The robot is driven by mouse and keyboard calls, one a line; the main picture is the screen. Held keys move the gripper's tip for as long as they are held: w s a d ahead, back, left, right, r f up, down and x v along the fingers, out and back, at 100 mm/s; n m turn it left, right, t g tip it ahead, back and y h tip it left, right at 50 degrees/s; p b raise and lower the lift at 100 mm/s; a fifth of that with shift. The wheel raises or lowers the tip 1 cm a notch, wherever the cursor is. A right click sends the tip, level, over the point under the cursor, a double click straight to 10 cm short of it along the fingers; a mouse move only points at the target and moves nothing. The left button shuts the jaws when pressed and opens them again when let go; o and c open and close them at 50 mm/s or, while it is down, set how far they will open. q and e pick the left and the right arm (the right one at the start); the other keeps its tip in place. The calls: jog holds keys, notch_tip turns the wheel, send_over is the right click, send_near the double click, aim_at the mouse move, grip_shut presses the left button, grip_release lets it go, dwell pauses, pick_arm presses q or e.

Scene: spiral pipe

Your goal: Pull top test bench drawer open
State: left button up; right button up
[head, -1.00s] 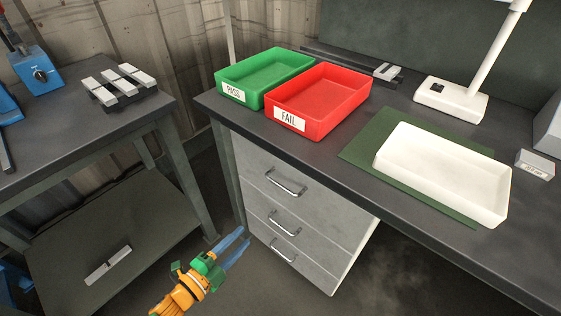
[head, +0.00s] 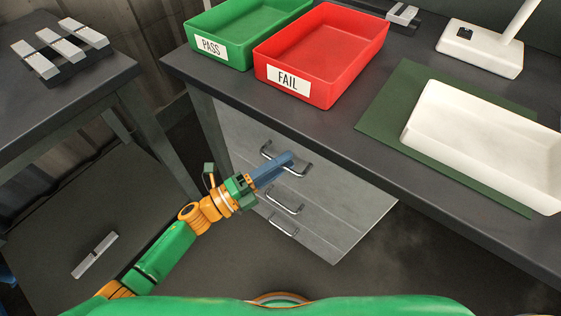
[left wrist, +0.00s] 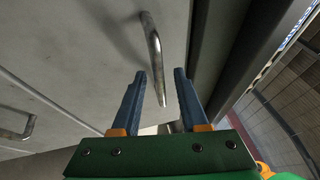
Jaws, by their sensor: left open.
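The test bench (head: 330,150) has a grey drawer unit below its top, with drawers stacked one above another. The top drawer (head: 340,180) looks shut, and its metal bar handle (head: 303,172) shows partly behind my fingers. My left gripper (head: 284,168) is open in front of this handle in the head view. In the left wrist view the handle (left wrist: 152,50) runs down towards the gap between the blue fingertips of my left gripper (left wrist: 158,80). Its near end appears between the fingers; I cannot tell whether they touch it. My right gripper is not in view.
Lower drawer handles (head: 284,203) sit below the top one. A green PASS bin (head: 222,48) and a red FAIL bin (head: 325,90) stand on the bench top, with a white tray (head: 480,150) on a green mat (head: 385,105). A second table (head: 70,100) stands at left.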

pick_arm(q)
grip_shut()
dwell(1.3)
